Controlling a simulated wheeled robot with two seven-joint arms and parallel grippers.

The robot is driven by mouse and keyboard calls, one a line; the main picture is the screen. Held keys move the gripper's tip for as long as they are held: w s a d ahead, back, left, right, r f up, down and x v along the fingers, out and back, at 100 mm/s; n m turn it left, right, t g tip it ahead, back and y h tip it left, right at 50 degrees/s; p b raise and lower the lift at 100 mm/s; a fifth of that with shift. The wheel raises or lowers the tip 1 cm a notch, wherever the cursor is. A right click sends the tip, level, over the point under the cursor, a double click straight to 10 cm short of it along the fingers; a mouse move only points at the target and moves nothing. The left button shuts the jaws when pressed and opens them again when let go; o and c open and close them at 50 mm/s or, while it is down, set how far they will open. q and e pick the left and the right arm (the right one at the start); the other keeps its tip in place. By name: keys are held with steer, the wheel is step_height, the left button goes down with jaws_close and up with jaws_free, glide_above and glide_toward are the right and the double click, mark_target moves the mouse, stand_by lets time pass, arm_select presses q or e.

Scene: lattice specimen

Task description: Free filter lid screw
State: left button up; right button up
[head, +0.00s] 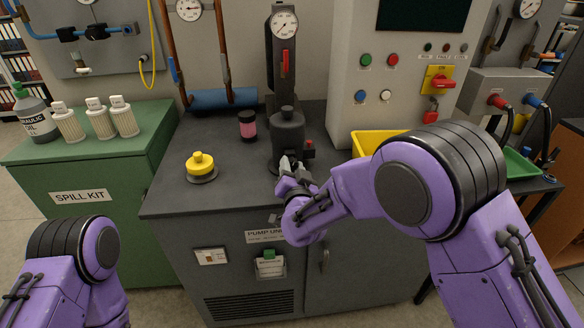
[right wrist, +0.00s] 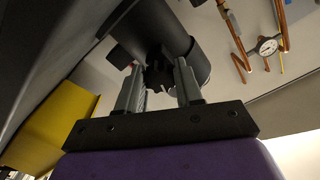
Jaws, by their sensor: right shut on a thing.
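The dark filter housing (head: 288,132) with a rounded lid stands on the grey pump cabinet, below a gauge column. My right gripper (head: 289,163) reaches its front side. In the right wrist view, the two fingers of my right gripper (right wrist: 160,90) stand on either side of a small dark lobed screw knob (right wrist: 158,74) and are shut on it. The knob sits at the end of the dark cylindrical housing (right wrist: 165,35). In the head view the knob is hidden by my gripper. Of my left arm only purple links show; its gripper is out of view.
A yellow knobbed cap (head: 201,162) and a jar with pink content (head: 248,126) stand on the cabinet top (head: 225,200), left of the housing. A yellow bin (head: 372,142) stands close on the right. White filter cartridges (head: 100,118) stand on the green spill-kit cabinet.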

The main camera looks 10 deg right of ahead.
steer(key=shift+n, duration=0.3)
stand_by(0.4)
steer(key=o, duration=1)
steer(key=shift+o, duration=0.2)
